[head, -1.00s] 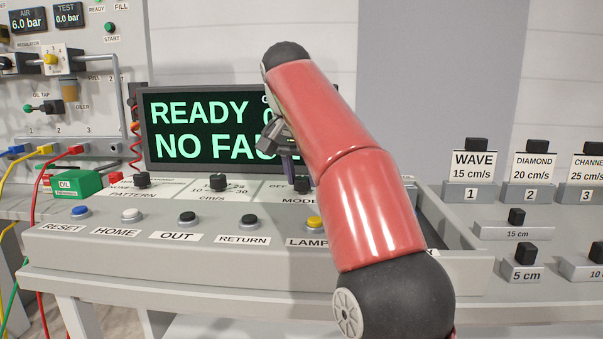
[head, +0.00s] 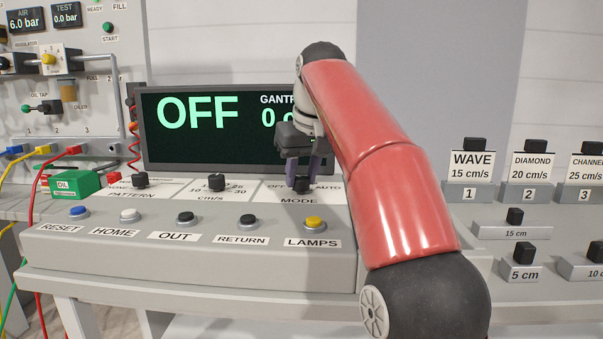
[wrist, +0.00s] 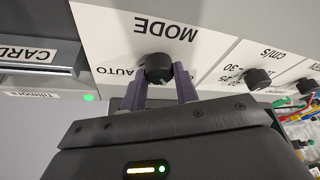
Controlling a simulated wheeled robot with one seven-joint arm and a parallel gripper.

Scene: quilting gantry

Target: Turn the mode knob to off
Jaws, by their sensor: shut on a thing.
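The black mode knob (head: 302,184) is on the console's sloped panel above the MODE label, and it also shows in the wrist view (wrist: 158,67). My gripper (head: 304,172) comes down on it from above, its purple fingers (wrist: 160,88) on either side of the knob and shut on it. The display (head: 205,125) reads OFF in large green letters, with the smaller text at its right partly hidden by my arm.
The pattern knob (head: 140,181) and the cm/s knob (head: 216,182) stand to the left. Several push buttons, such as the yellow lamps button (head: 313,223), line the front. Labelled blocks (head: 471,191) stand at the right. A green oil box (head: 76,184) is at the left.

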